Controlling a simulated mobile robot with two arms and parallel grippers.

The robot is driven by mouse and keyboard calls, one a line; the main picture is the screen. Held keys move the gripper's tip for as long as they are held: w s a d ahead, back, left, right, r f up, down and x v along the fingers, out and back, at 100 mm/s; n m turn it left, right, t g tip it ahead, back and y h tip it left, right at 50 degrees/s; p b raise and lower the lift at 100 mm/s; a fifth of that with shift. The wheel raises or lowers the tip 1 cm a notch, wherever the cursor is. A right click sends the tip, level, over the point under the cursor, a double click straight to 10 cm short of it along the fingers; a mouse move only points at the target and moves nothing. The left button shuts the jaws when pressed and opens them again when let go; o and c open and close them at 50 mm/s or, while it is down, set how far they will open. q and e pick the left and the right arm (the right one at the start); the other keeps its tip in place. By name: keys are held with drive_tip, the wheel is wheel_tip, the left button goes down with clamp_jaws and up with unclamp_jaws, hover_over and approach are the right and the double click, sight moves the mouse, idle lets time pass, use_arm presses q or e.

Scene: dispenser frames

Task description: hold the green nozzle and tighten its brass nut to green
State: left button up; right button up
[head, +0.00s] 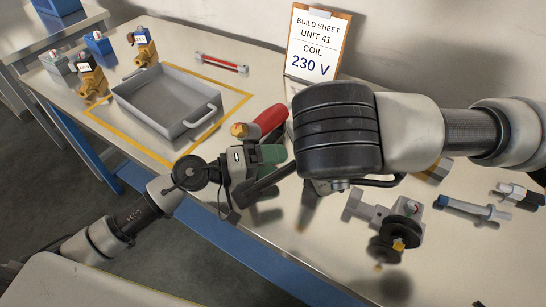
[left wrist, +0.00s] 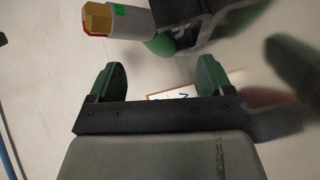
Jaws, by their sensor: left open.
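The green nozzle's green grip (head: 270,154) seems to show beside my left gripper (head: 262,172) in the head view, close to a red grip (head: 270,118). A brass nut (head: 239,130) shows just above the gripper. In the left wrist view a brass nut (left wrist: 97,18) with a red edge sits on a pale grey body with a green mark, beyond my left fingers. My left gripper (left wrist: 158,80) is open, its green pads apart with nothing between them. My right gripper is mostly hidden under its black wrist in the head view.
A grey tray (head: 150,106) stands inside a yellow outline, with brass valves at its left. A build sheet (head: 311,43) reads 230 V. A grey fixture with dark discs (head: 380,215) and tools (head: 470,207) lie at right. My right forearm spans the right side.

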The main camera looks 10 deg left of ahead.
use_arm(q)
drive_tip(key=w+n+t, duration=0.1)
drive_tip(key=n, duration=0.1)
drive_tip(key=n+t, duration=0.2)
drive_tip(key=shift+w+a+f, duration=0.1)
drive_tip(key=shift+w+f, duration=0.05)
drive_tip(key=shift+w, duration=0.25)
drive_tip(key=x, duration=1)
drive_tip(key=shift+w+d+f, duration=0.15)
drive_tip(key=shift+w+d, duration=0.05)
drive_tip(key=shift+w, duration=0.05)
drive_tip(key=shift+c, duration=0.5)
drive_tip(key=c, duration=1.3)
